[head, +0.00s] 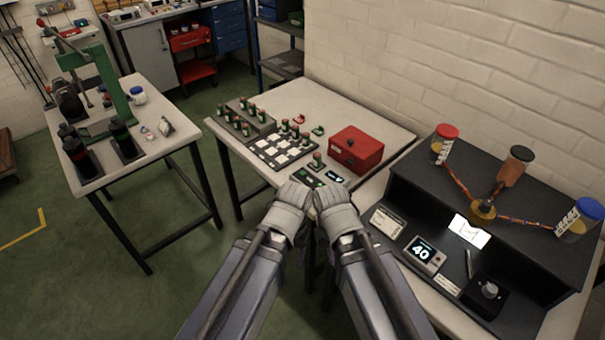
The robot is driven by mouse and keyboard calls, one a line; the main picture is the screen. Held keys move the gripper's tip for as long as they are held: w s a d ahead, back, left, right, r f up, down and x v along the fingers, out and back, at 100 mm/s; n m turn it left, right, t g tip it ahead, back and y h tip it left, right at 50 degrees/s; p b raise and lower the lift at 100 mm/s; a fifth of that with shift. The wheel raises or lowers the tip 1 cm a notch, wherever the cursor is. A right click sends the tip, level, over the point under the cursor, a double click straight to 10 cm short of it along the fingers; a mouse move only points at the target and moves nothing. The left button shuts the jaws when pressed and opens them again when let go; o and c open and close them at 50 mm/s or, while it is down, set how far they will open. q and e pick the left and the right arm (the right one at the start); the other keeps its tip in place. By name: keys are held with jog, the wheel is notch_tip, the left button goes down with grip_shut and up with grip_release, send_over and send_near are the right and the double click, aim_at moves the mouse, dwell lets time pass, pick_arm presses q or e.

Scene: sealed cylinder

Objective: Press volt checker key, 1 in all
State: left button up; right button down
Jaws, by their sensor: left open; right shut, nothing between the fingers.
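Two small dark devices sit at the front edge of the middle table (226,140). One has a green-lit face (308,179) and the other has a small lit display (335,175). I cannot tell which is the volt checker, and its key is too small to make out. My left gripper (300,186) is open and empty, just in front of the green-lit device. My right gripper (327,188) is shut and empty beside it, below the lit display. The grippers are close together, and their fingertips are hard to see. Whether either touches a device cannot be told.
A red box (356,150) stands right of a board with white squares (272,153). Several dark green cells with red tops stand in a rack (243,122) and on the board. A green press (110,90) stands left.

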pick_arm(q)
grip_shut()
dwell(0.3)
dwell(1.2)
